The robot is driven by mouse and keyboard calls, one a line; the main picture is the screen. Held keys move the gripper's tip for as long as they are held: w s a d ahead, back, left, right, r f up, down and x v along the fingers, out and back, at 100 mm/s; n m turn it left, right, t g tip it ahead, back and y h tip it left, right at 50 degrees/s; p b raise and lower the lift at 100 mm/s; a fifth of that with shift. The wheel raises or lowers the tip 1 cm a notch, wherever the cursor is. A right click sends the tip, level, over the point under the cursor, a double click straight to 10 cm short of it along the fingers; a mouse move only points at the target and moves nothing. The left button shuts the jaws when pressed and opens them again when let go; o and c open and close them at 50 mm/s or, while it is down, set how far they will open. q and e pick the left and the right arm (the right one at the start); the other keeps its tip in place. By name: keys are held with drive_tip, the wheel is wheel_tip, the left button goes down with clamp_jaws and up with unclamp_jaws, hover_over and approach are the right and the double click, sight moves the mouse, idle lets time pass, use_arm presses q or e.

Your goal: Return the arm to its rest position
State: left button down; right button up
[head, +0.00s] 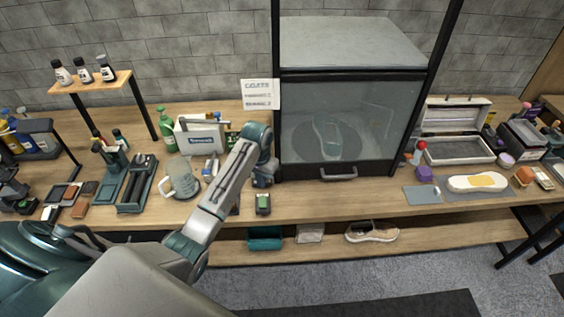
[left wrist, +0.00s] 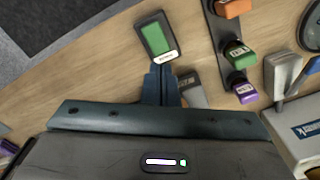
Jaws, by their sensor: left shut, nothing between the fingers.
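My left arm reaches in from the lower left of the head view. My left gripper (head: 263,183) points down over the bench, just left of the glass-fronted cabinet. In the left wrist view its fingers (left wrist: 161,70) are shut together with nothing between them. A small dark block with a green top (head: 263,203) lies on the bench close to the fingertips. It also shows just beyond the fingertips in the left wrist view (left wrist: 157,36), apart from them as far as I can tell. My right gripper is not in view.
A cabinet (head: 352,88) holding a shoe stands right of my gripper. A glass mug (head: 180,181) and a white box (head: 200,138) stand to the left. In the left wrist view, a dark holder with coloured blocks (left wrist: 232,52) is near. The bench front is mostly clear.

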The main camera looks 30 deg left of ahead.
use_arm(q)
drive_tip(key=s+d+f, duration=0.3)
drive_tip(key=s, duration=0.5)
drive_tip(key=s+d+r+m+t, duration=0.1)
drive_tip(key=s+d+r+t, duration=0.15)
drive_tip(key=s, duration=0.95)
drive_tip(key=s+d+r+t, duration=0.1)
drive_tip(key=s+d+r, duration=0.25)
drive_tip(key=s, duration=0.85)
wheel_tip(320, 180, down, 36)
drive_tip(key=a+g+y+b, duration=0.1)
drive_tip(key=a+b, duration=0.2)
drive_tip(key=b, duration=0.5)
drive_tip(key=s+f+b, duration=0.3)
drive_tip(key=s+f, duration=0.6)
drive_tip(key=f, duration=0.4)
drive_tip(key=s+f+g+b, duration=0.1)
drive_tip(key=s+f+b, duration=0.2)
drive_tip(key=s+f, duration=0.7)
wheel_tip(320, 180, down, 4)
drive_tip(key=shift+a+f, duration=0.2)
drive_tip(key=shift+a, duration=0.25)
